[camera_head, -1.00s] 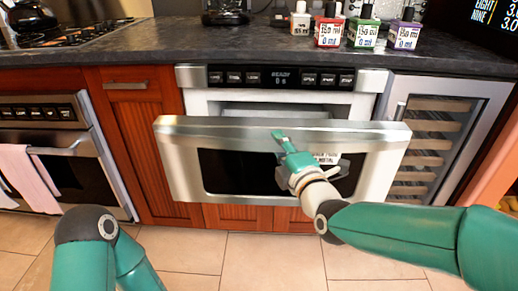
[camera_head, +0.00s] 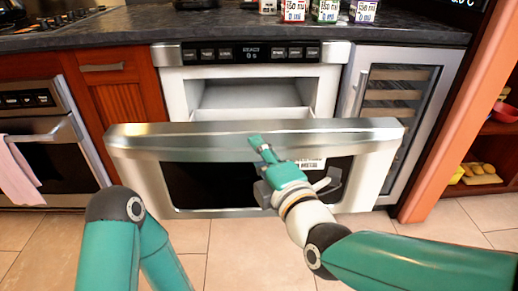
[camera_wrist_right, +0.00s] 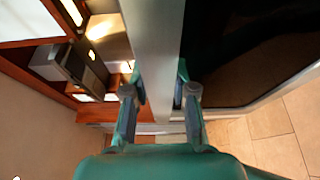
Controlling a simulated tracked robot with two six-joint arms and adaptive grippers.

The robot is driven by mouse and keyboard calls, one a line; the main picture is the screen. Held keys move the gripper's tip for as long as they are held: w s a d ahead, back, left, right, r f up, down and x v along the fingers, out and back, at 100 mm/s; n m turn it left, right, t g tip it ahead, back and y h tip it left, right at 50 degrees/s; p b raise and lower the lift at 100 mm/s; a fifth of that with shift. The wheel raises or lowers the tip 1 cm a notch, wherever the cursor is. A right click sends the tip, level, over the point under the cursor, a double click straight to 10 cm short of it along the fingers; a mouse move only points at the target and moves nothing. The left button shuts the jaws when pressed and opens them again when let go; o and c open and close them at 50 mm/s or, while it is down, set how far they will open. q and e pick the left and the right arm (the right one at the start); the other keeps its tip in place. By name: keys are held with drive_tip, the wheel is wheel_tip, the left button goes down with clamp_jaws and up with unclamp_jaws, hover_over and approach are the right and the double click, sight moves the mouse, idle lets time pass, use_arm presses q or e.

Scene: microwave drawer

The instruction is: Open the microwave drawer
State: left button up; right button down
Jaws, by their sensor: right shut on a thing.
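The microwave drawer (camera_head: 190,143) has a wide steel front with a dark window. It stands pulled out from the microwave body (camera_head: 175,88), and its pale interior shows in the gap behind the front. My right gripper (camera_head: 259,146) is at the top edge of the drawer front, near its middle. In the right wrist view my right gripper (camera_wrist_right: 158,88) has one finger on each side of the steel edge (camera_wrist_right: 155,45) and is shut on it. My left arm shows at the lower left of the head view; its gripper is out of view.
A dark counter (camera_head: 240,24) with several small bottles runs above. An oven (camera_head: 60,150) with a pink towel (camera_head: 17,172) is at left. A wine cooler (camera_head: 395,110) and an open orange shelf (camera_head: 440,120) are at right. The tiled floor (camera_head: 240,250) in front looks clear.

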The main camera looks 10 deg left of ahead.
drive_tip(key=shift+s+f, duration=0.1)
drive_tip(key=shift+f, duration=0.2)
drive_tip(key=c, duration=0.9)
unclamp_jaws()
drive_tip(key=shift+a, duration=0.15)
drive_tip(key=shift+r, duration=0.15)
drive_tip(key=shift+s, duration=0.1)
drive_tip(key=v, duration=1.2)
